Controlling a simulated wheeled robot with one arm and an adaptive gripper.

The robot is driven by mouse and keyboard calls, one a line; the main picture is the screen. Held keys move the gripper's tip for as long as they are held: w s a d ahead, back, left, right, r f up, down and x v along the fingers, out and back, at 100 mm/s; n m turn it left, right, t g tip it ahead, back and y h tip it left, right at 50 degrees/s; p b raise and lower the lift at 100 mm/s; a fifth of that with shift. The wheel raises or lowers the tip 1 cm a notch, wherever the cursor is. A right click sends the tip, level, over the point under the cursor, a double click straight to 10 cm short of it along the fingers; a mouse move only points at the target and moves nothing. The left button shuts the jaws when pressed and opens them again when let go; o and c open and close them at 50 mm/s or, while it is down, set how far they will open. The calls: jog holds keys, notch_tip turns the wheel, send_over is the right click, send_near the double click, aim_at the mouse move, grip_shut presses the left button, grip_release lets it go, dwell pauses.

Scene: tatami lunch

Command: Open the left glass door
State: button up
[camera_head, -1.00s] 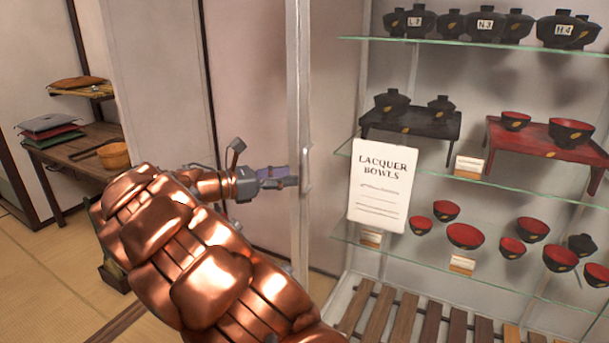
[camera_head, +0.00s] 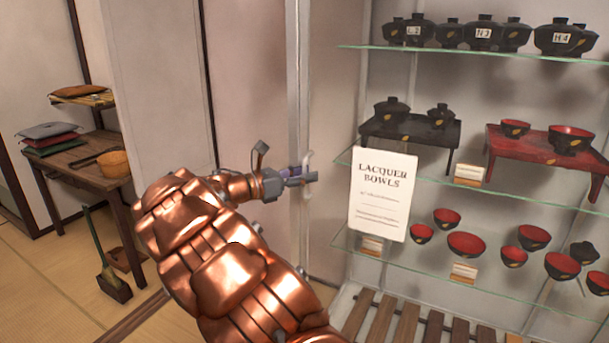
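The left glass door shows as a pale upright frame (camera_head: 298,80) near the picture's middle, left of the shelves. Its glass is hard to make out. A light vertical handle (camera_head: 308,174) sits on this frame at about mid-height. My gripper (camera_head: 303,179) is at the end of my copper-coloured arm, with its fingertips at the handle, coming from the left. The fingertips overlap the handle in this view. I cannot tell whether they touch it or are closed around it.
Glass shelves (camera_head: 470,52) with lacquer bowls (camera_head: 465,244) and a "Lacquer Bowls" sign (camera_head: 382,195) stand to the right. A wooden table (camera_head: 75,155) with cushions (camera_head: 48,138) stands at left. A dustpan (camera_head: 115,288) lies on the tatami floor (camera_head: 50,285).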

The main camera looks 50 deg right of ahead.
jog(key=shift+c, duration=0.2)
grip_shut()
dwell(0.6)
